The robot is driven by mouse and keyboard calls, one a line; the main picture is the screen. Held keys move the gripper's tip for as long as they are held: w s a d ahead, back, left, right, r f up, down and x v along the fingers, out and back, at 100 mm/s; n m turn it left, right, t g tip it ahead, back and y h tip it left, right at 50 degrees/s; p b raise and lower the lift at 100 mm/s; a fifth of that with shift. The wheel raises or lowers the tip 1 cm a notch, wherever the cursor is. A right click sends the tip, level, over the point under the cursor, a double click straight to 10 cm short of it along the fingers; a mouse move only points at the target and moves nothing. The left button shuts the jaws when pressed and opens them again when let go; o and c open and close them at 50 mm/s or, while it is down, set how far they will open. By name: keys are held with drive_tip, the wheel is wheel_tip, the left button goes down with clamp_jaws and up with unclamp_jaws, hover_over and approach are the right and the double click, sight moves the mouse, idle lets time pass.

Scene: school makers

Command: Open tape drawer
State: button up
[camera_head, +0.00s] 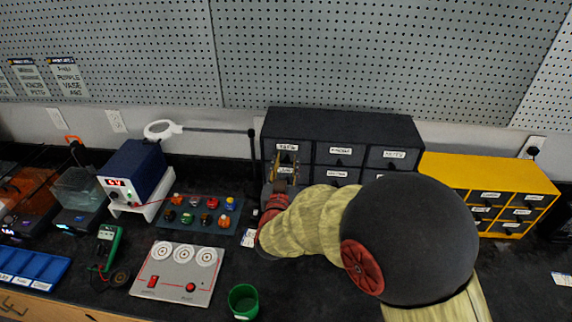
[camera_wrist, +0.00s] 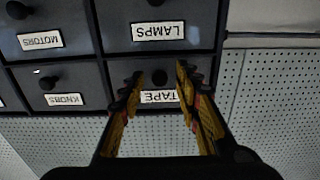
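The tape drawer (camera_head: 288,146) is the top left drawer of a dark cabinet (camera_head: 345,120) and looks shut. The wrist view is upside down; there the TAPE label (camera_wrist: 160,97) and the drawer's dark round knob (camera_wrist: 159,77) show between my fingers. My gripper (camera_head: 286,161) is in front of the cabinet's left column. Its two yellow and black fingers (camera_wrist: 158,71) are apart, one on each side of the knob in the picture. No contact with the knob is visible. My arm hides the cabinet's lower part.
The LAMPS drawer (camera_wrist: 158,31) is directly below the tape drawer, and the KNOBS drawer (camera_wrist: 62,99) is beside it. A magnifier lamp (camera_head: 164,129) stands left of the cabinet. A yellow drawer cabinet (camera_head: 455,167) is to the right. A green cup (camera_head: 243,300) stands in front.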

drive_tip(key=c, duration=0.3)
clamp_jaws()
idle(0.7)
